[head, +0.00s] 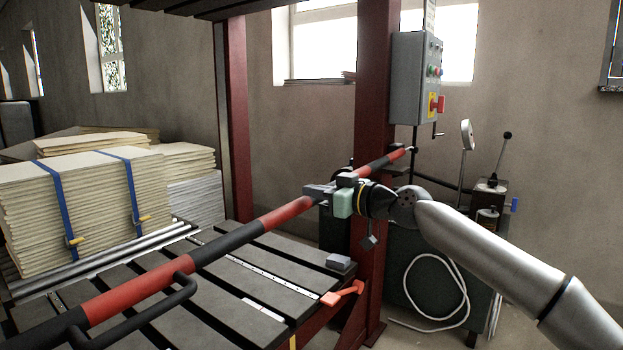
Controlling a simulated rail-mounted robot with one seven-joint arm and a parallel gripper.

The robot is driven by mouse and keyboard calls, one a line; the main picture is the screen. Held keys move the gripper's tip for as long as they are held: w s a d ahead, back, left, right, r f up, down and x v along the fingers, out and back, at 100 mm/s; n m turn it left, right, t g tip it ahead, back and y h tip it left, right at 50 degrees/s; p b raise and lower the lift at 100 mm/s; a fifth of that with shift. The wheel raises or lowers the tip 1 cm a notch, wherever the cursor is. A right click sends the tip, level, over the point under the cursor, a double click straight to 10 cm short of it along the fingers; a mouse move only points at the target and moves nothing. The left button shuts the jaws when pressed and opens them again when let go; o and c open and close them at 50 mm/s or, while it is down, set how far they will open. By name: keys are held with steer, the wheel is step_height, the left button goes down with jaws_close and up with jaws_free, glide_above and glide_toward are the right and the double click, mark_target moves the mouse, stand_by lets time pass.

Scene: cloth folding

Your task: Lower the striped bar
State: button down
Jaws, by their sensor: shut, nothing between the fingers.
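The striped bar (292,211) is red and black. It runs slantwise from the lower left up to the red post, above the slatted table (262,284). A black bent handle (182,286) is fixed to its near part. My gripper (312,189) is at the end of my silver arm, beside the bar in front of the red post. Its fingers point left and are shut with nothing between them. They overlap the bar in the picture; whether they touch it, I cannot tell.
A red post (377,105) carries a grey control box (416,78) with a red and yellow switch. Strapped stacks of boards (92,203) stand at the left. A green machine (440,297) with levers and a coiled white hose stands behind my arm.

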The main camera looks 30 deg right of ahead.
mark_target(310, 206)
step_height(310, 206, down, 4)
steer(key=shift+r+b, duration=0.15)
steer(key=shift+b, duration=0.6)
steer(key=shift+s+f+m+b, duration=0.1)
steer(key=shift+f+m+b, duration=0.25)
steer(key=shift+f, duration=0.55)
steer(key=shift+r, duration=0.1)
step_height(310, 206, up, 6)
steer(key=s+p, duration=0.1)
steer(key=p, duration=0.1)
steer(key=p+v, duration=0.1)
steer(key=v, duration=0.9)
steer(key=shift+d, duration=0.2)
